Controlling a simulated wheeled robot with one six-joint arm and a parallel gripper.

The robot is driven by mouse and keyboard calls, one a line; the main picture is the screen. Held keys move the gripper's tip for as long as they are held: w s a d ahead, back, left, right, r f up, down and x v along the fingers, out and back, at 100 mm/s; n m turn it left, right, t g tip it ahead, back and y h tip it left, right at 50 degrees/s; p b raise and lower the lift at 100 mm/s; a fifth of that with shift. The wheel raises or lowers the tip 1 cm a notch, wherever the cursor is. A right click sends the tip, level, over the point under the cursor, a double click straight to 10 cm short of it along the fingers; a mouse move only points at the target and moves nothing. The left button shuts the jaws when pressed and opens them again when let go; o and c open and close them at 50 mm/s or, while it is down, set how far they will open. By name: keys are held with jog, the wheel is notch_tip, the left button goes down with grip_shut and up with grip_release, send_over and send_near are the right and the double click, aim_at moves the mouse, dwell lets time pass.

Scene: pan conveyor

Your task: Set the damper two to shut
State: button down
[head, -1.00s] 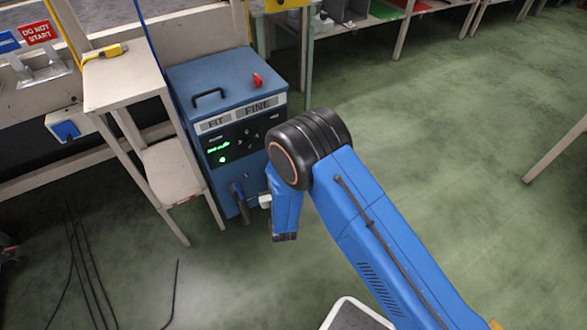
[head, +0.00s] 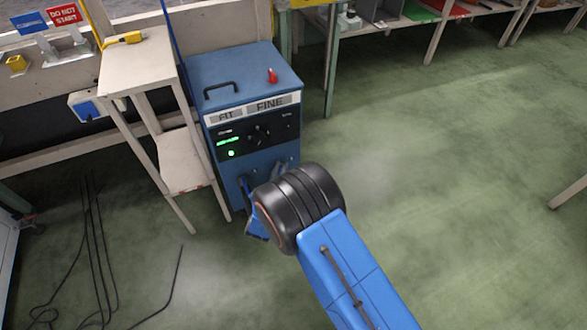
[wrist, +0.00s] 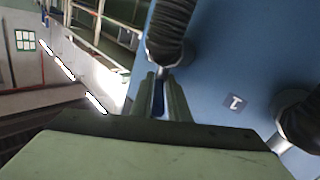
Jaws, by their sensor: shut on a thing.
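The blue cabinet (head: 228,82) stands on the floor, with a dark control panel and "FIT" and "FINE" labels on its front. In the wrist view my gripper (wrist: 165,92) is at the cabinet's blue face (wrist: 215,60). Its fingers are closed around a narrow dark-blue piece (wrist: 158,100), seemingly a damper lever, below the metal collar of a black ribbed hose (wrist: 172,28). A second ribbed hose (wrist: 302,118) is at right, with a small "1" plate (wrist: 235,102) between them. No number shows on the held piece. In the head view my arm hides the gripper.
A pale stand (head: 138,62) with a shelf is close to the cabinet's left side. Black cables (head: 92,250) lie on the floor at left. Benches (head: 440,22) line the back.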

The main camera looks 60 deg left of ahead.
jog(key=shift+w+d, duration=0.15)
jog(key=shift+w, duration=0.15)
jog(key=c, duration=1.8)
grip_release()
jog(key=shift+s, duration=0.1)
jog(key=shift+s+d, duration=0.1)
jog(key=shift+s, duration=0.15)
jog(key=v, duration=1.7)
jog(key=shift+r, duration=0.1)
